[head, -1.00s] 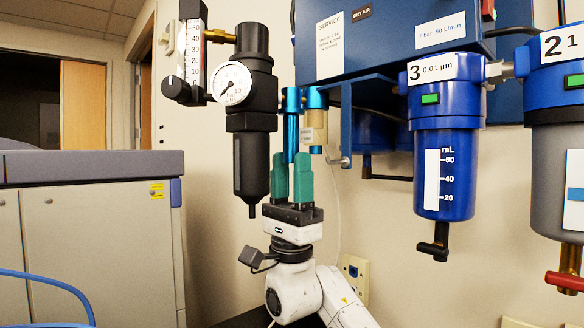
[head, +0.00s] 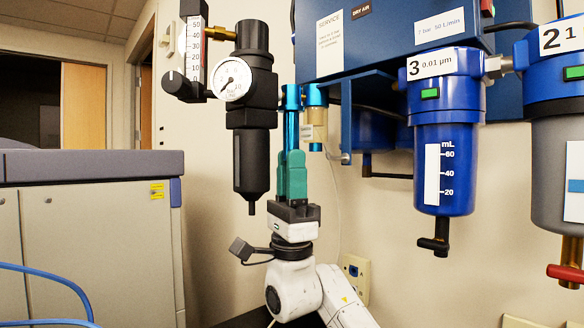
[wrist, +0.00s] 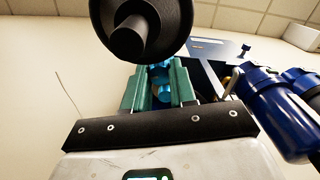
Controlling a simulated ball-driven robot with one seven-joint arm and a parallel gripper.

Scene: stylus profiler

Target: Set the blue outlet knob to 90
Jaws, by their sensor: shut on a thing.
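The blue outlet knob (head: 291,130) appears as a bright cyan upright cylinder below a cyan fitting, in the middle of the head view. My gripper (head: 292,158) comes up from below with its green fingers around the lower end of this cylinder. In the wrist view, the green fingers of my gripper (wrist: 160,78) stand on either side of the blue knob (wrist: 160,91), shut on it. The fingers hide part of the knob. I cannot read any scale or setting on it.
A black regulator (head: 251,160) with a round gauge (head: 231,79) hangs close to the left of my gripper. A flow meter (head: 193,55) is beside it. Blue filter bowls (head: 443,165) hang at the right, under a blue cabinet (head: 385,45). A pale cylinder (head: 314,133) hangs just right of the knob.

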